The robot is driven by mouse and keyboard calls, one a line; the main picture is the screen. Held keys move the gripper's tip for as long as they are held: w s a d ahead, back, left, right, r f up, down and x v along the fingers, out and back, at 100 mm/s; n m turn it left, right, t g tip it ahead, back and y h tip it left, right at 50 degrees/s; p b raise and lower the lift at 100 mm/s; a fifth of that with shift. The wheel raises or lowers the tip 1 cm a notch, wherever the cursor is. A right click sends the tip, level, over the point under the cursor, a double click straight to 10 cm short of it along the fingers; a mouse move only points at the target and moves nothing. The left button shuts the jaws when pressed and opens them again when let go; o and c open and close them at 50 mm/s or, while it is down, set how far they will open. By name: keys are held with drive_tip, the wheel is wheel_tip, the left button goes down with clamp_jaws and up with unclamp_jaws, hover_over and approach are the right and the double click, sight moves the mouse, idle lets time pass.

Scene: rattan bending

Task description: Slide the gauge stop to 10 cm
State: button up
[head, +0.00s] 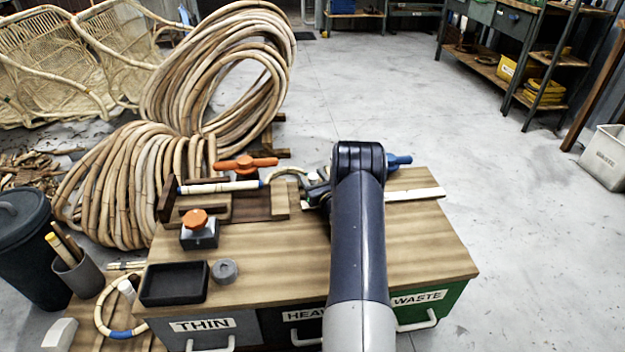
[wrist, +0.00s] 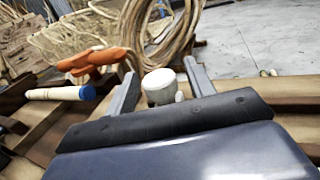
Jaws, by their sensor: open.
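My gripper (head: 318,188) is low over the back of the bench, partly hidden by my arm in the head view. In the wrist view my gripper (wrist: 160,66) is open, with a pale round-topped piece (wrist: 160,88) between its fingers; I cannot tell whether they touch it or whether it is the gauge stop. A pale flat strip (head: 418,194), perhaps the gauge scale, runs right from behind my arm. No markings are readable on it. A blue part (head: 400,160) shows beyond my arm; what it belongs to is hidden.
An orange-handled clamp (head: 246,163) and a blue-ended rod (head: 220,187) are left of my gripper. An orange knob (head: 195,219), black tray (head: 175,283) and grey ring (head: 224,271) are on the bench (head: 275,262). Rattan coils (head: 215,75) stand behind.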

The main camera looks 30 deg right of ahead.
clamp_jaws()
idle(0.5)
